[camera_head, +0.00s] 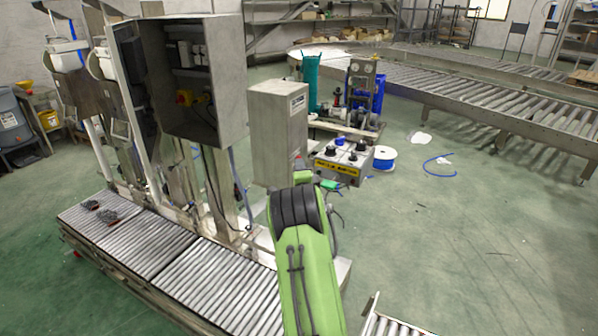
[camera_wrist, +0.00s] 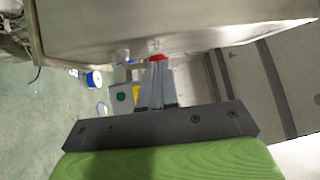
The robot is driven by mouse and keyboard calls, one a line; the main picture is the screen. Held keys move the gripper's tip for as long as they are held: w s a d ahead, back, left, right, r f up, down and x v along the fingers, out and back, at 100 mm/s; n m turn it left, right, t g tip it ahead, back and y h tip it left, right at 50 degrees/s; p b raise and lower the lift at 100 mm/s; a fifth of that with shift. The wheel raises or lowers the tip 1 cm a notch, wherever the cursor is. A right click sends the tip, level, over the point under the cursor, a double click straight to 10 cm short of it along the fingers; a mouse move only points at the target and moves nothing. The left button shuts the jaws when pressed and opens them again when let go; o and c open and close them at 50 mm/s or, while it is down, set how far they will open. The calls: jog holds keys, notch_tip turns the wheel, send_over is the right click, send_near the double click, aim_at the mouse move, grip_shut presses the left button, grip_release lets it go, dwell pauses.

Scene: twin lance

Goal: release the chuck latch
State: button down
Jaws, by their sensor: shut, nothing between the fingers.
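In the wrist view my gripper (camera_wrist: 157,66) is shut, its grey fingers together with nothing between them. A small red part (camera_wrist: 157,58) shows at the fingertips, just under the lower edge of a grey metal box (camera_wrist: 190,25). I cannot tell whether the red part is the chuck latch or touches the fingers. No other part can be made out as the latch. In the head view the fingers are hidden behind my green arm, which reaches toward the grey metal cabinet (camera_head: 277,130).
A control box with black knobs (camera_head: 342,160) stands right of the cabinet. An open electrical enclosure (camera_head: 195,80) and roller conveyor (camera_head: 215,290) lie left. A long roller conveyor (camera_head: 480,95) runs across the back right. The green floor at right is mostly clear.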

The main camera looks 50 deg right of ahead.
jog(key=shift+w+d+r+m+g+y+p, duration=0.25)
jog(key=shift+d+r+m+g+y+p, duration=0.25)
jog(key=shift+d, duration=0.3)
jog(key=shift+w+d+r+m+g+y+p, duration=0.2)
jog(key=shift+d+r+m+g+y+p, duration=0.25)
jog(key=shift+d+g+y, duration=0.35)
jog(key=shift+w+d+r+m+g+y+p, duration=0.35)
jog(key=shift+d+m+g, duration=0.2)
jog(key=shift+d, duration=0.3)
jog(key=shift+s, duration=0.1)
jog(key=shift+a+r+p, duration=0.1)
jog(key=shift+r+p, duration=0.3)
jog(key=shift+r, duration=0.4)
jog(key=shift+s+r, duration=0.1)
